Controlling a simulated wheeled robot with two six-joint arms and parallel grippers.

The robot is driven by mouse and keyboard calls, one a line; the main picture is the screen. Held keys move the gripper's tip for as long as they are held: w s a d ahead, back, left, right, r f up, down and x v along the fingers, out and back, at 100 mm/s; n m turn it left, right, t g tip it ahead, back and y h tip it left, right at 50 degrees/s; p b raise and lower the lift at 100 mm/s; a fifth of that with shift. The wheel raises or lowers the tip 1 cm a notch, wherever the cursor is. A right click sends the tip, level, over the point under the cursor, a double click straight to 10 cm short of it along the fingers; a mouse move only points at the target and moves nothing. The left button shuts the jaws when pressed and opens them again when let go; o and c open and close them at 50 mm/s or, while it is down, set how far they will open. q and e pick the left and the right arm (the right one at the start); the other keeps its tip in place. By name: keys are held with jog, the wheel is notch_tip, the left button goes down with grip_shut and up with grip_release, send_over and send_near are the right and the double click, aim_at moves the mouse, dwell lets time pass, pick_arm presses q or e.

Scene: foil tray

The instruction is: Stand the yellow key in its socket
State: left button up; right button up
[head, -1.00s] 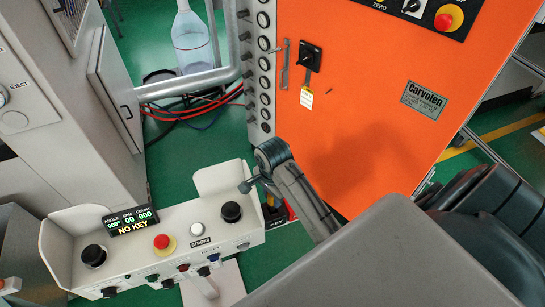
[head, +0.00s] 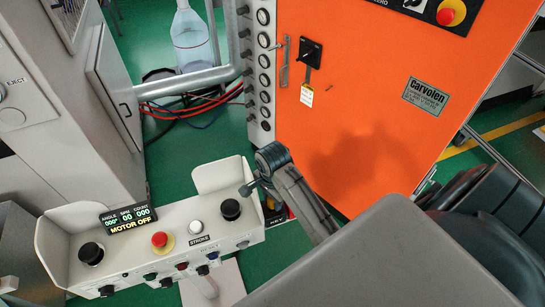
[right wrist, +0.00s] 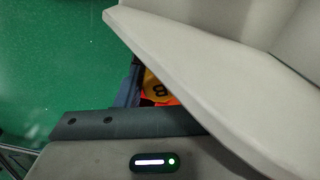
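A small yellow part (head: 269,203), which I take to be the key, shows at the right end of the grey control console (head: 215,218). In the right wrist view, a yellow piece with a dark "8" (right wrist: 154,86) shows beside the console's pale edge. Most of it and the socket are hidden, so I cannot tell how it sits. My right gripper (head: 258,180) is at that end, above and partly over the yellow part. Its fingers are too hidden to show whether they hold anything. The console display (head: 129,220) reads "MOTOR OFF". My left gripper is not in view.
The console carries black buttons (head: 230,209), a red mushroom button (head: 159,239) and raised side guards (head: 219,174). An orange machine cabinet (head: 360,110) stands close behind my right arm. A large plastic bottle (head: 191,42) and red cables (head: 190,108) are further back. Green floor lies between.

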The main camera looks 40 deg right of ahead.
jog(key=o, duration=0.3)
jog(key=shift+r, duration=0.55)
notch_tip(320, 180, up, 3)
jog(key=shift+f+p, duration=0.1)
jog(key=shift+p, duration=0.3)
notch_tip(320, 180, up, 7)
jog(key=p, duration=0.7)
jog(key=shift+f, duration=0.1)
